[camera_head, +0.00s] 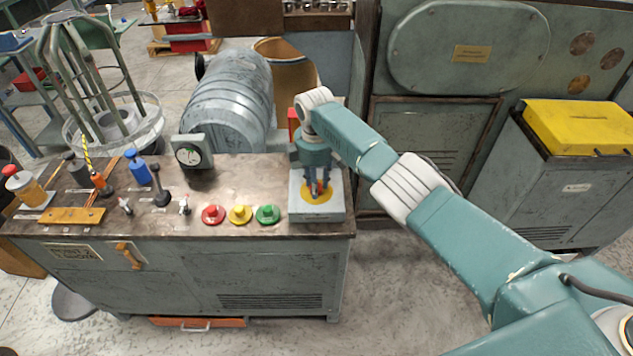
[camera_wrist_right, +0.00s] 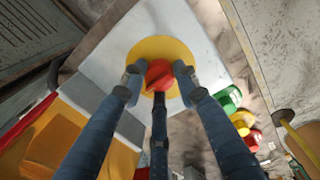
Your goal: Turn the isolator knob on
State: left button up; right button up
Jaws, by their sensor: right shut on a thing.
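The isolator knob is red and sits on a yellow disc (camera_head: 322,196) on a light grey box (camera_head: 331,213) at the right end of the bench top. In the right wrist view the red knob (camera_wrist_right: 159,73) shows in the middle of the yellow disc (camera_wrist_right: 160,48). My right gripper (camera_head: 318,190) reaches down over the box from above. Its fingers (camera_wrist_right: 158,80) are shut around the red knob, on both sides and in front. The gripper hides part of the knob in the head view. My left gripper is not in view.
Red (camera_head: 213,215), yellow (camera_head: 240,214) and green (camera_head: 268,214) push buttons stand left of the box. A gauge (camera_head: 189,153) and several levers stand farther left. A grey drum (camera_head: 229,98) is behind the bench (camera_head: 197,281).

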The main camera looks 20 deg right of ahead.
jog(key=m, duration=0.4)
jog(key=shift+w+a+m, duration=0.1)
jog(key=shift+a+m, duration=0.05)
jog(key=shift+m, duration=0.15)
jog(key=shift+w+r+m+b, duration=0.15)
jog(key=shift+m+b, duration=0.55)
jog(key=shift+m, duration=1.6)
jog(key=shift+g, duration=0.3)
jog(key=o, duration=1.2)
jog(key=shift+c, duration=0.2)
notch_tip(320, 180, up, 12)
jog(key=shift+s+a, duration=0.2)
jog(key=shift+a, duration=0.2)
